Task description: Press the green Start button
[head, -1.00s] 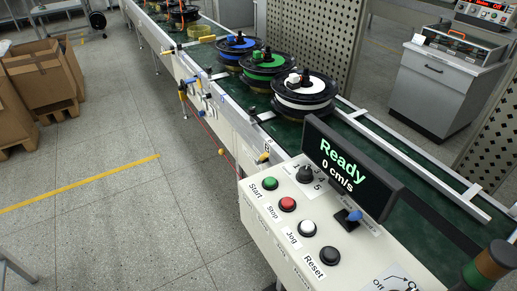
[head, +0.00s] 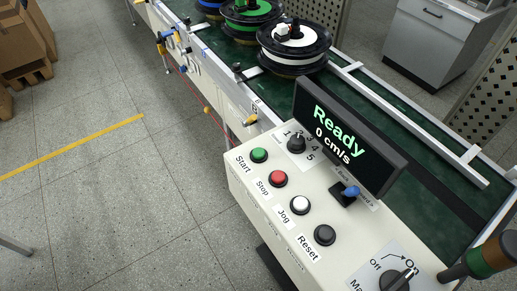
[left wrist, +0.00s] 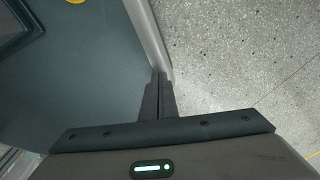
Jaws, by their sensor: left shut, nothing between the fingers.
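The green Start button (head: 259,155) is at the upper left of the white control panel (head: 240,190) in the head view, with nothing over it. The red Stop button (head: 278,179), white Jog button (head: 300,204) and dark Reset button (head: 324,235) run in a line from it toward the lower right. The display (head: 345,135) reads "Ready" and "0 cm/s". My left gripper (left wrist: 159,78) shows only in the left wrist view, with its fingers together and empty, beside a dark smooth surface and above the grey floor. My right gripper is in neither view.
A numbered knob (head: 296,142) and a blue-tipped lever (head: 350,191) sit beside the display. A rotary switch (head: 398,279) is at the lower right. A green conveyor (head: 420,125) carrying spools (head: 294,40) runs behind.

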